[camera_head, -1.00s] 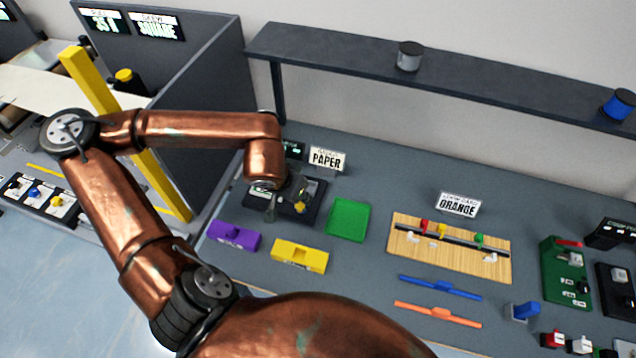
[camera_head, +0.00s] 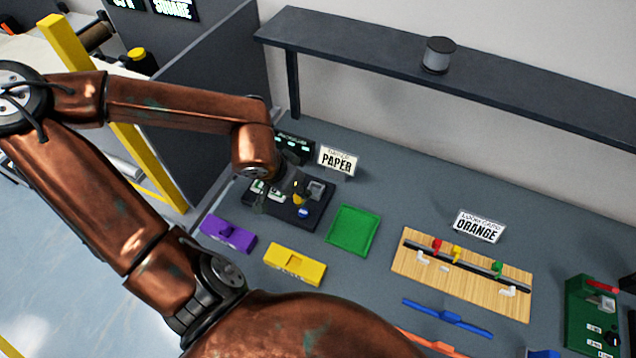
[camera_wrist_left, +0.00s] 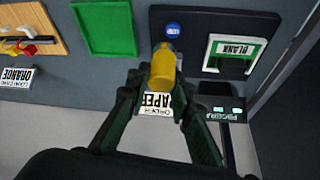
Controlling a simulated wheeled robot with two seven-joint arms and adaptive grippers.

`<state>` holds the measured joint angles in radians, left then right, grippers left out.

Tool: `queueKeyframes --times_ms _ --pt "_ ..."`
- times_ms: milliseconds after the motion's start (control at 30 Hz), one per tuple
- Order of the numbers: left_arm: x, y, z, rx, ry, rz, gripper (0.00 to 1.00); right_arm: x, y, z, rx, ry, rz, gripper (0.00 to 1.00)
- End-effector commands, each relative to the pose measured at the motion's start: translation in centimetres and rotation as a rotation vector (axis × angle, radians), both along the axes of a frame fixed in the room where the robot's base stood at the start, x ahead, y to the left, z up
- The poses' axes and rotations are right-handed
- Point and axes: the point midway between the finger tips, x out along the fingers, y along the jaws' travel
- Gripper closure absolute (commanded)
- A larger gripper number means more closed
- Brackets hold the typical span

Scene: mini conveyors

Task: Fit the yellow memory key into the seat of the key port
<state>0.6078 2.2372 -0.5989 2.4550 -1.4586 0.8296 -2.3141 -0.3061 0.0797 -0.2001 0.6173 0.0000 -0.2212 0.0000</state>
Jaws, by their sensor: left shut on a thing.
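My left gripper (camera_wrist_left: 160,98) is shut on the yellow memory key (camera_wrist_left: 163,66), whose free end points away from the fingers. In the head view the gripper (camera_head: 291,188) and key (camera_head: 298,198) are over the dark key port (camera_head: 312,216), behind its blue button (camera_head: 303,212). The blue button also shows in the wrist view (camera_wrist_left: 173,29), just beyond the key's end. A grey block (camera_head: 316,188) stands on the port at the right of the key. The gripper and key hide part of the port. I cannot tell whether the key touches it. My right gripper is out of view.
A PAPER sign (camera_head: 338,160) stands behind the port. A green tray (camera_head: 353,231) is at its right. A purple block (camera_head: 228,234) and a yellow block (camera_head: 294,264) lie in front. A wooden board (camera_head: 415,268) is farther right. A dark shelf (camera_head: 520,90) runs above.

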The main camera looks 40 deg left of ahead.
Motion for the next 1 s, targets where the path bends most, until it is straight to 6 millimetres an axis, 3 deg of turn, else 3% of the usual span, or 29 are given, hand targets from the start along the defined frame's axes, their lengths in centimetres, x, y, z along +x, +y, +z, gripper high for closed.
queueKeyframes --times_ms 333,500,833,1000 --pt "6.6 2.3 -3.7 -0.005 0.002 -0.002 1.00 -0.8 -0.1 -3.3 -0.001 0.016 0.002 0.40" --pt "8.8 3.1 -6.7 -0.004 0.004 -0.002 1.00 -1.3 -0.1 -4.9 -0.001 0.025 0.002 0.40" --pt "10.5 4.0 -8.5 0.000 0.000 -0.002 1.00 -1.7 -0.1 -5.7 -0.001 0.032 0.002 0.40" --pt "10.9 4.1 -11.1 0.001 0.004 -0.002 1.00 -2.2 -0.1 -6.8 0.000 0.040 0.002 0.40"
